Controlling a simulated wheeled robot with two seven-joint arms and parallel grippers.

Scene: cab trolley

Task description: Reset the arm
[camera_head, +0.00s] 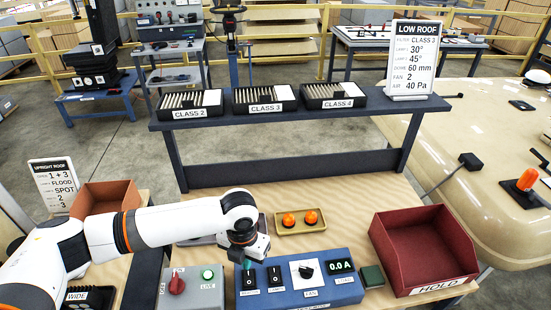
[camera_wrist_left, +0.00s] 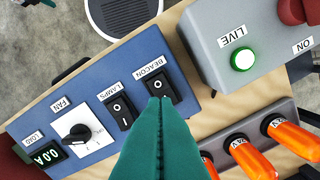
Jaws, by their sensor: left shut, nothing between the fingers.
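My left arm comes in from the left. Its gripper (camera_head: 247,263) points down at the left end of the blue control panel (camera_head: 300,292). The teal fingers are shut and empty, and they also show in the left wrist view (camera_wrist_left: 160,102). There the tips appear over the lower edge of the BEACON switch (camera_wrist_left: 158,88); I cannot tell whether they touch it. The LAMPS switch (camera_wrist_left: 118,111), the FAN knob (camera_wrist_left: 80,133) and the LOAD display (camera_head: 340,266), reading 0.0 A, are beside it. My right gripper is not in view.
A grey box (camera_head: 193,292) with a red knob and a lit green LIVE light (camera_wrist_left: 243,60) adjoins the panel. A tray with two orange domes (camera_head: 301,221) stands behind. A red HOLD bin (camera_head: 425,248) stands right. Class trays line the rear shelf (camera_head: 290,112).

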